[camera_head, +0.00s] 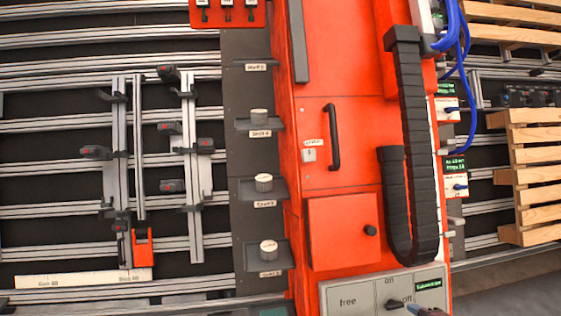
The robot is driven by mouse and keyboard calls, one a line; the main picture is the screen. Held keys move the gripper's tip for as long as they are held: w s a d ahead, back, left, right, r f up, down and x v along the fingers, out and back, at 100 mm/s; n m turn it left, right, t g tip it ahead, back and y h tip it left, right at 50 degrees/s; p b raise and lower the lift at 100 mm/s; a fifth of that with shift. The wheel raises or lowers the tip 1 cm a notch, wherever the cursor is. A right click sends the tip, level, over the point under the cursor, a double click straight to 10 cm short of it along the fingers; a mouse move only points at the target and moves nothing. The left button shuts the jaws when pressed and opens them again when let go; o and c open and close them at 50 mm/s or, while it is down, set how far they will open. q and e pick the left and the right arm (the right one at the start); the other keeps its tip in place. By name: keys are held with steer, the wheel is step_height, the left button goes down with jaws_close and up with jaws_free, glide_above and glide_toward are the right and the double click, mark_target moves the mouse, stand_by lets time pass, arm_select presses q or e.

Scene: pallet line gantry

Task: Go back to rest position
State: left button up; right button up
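Neither of my grippers can be made out in the head view. A small blue-grey and orange piece (425,311) is cut off by the bottom edge, beside the black knob (393,304) of a selector switch. I cannot tell what it belongs to.
A red cabinet (350,150) with a black handle (333,137) and a black cable chain (412,140) fills the middle. Aluminium rails with black sensors (171,186) lie left. Blue hoses (463,60) and wooden pallets (535,160) are at the right.

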steer(key=s+a+m, duration=0.9)
steer(key=a+m, duration=0.1)
steer(key=s+f+m+g+h, duration=0.1)
steer(key=s+f+m, duration=0.4)
steer(key=s, duration=0.8)
steer(key=shift+f+m+h, duration=0.3)
steer(key=shift+m+h, duration=0.4)
steer(key=shift+h, duration=0.1)
arm_select(q)
steer(key=shift+s+a+f, duration=0.1)
steer(key=shift+s+f, duration=0.05)
steer(key=shift+s, duration=0.15)
